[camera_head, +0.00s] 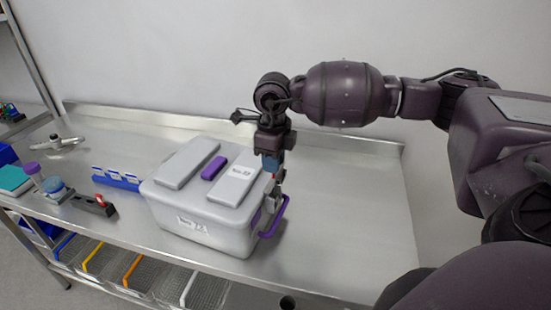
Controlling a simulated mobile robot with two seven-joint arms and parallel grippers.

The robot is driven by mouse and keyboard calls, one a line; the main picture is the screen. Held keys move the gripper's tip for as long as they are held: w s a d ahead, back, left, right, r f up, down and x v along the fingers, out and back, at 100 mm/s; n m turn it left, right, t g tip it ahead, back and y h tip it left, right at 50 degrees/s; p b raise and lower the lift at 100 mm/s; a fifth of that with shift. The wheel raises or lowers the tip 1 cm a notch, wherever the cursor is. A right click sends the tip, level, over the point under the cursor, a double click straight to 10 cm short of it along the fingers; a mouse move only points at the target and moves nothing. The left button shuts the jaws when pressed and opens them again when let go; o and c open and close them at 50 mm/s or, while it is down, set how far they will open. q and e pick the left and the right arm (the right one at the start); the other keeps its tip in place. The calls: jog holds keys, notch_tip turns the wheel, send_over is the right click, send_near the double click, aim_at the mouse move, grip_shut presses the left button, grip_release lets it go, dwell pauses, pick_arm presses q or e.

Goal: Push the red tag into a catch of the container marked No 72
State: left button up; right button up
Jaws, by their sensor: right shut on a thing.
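The container marked No 72 (165,215) is a pale grey box with a light grey lid, standing on the steel bench. Its front label reads 72, and a second label is on the lid. A purple handle (275,222) hangs at its right end. My right gripper (276,196) points down at that right end, shut on a small red tag (275,177), of which only a sliver shows. The catch beside it is largely hidden by the fingers, so I cannot tell whether the tag touches it. My left gripper is not in view.
Left of the container stand a blue rack (116,180) and a dark holder (92,205) with a red piece on it. Jars and a teal box (14,180) are at the far left. Clear trays sit under the bench. The bench's right side (350,210) is clear.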

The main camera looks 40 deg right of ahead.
aim_at(274, 180)
jog(key=shift+f+b, duration=1.3)
jog(key=shift+f, duration=1.4)
jog(key=shift+f+b, duration=0.4)
jog(key=shift+s+f, duration=0.1)
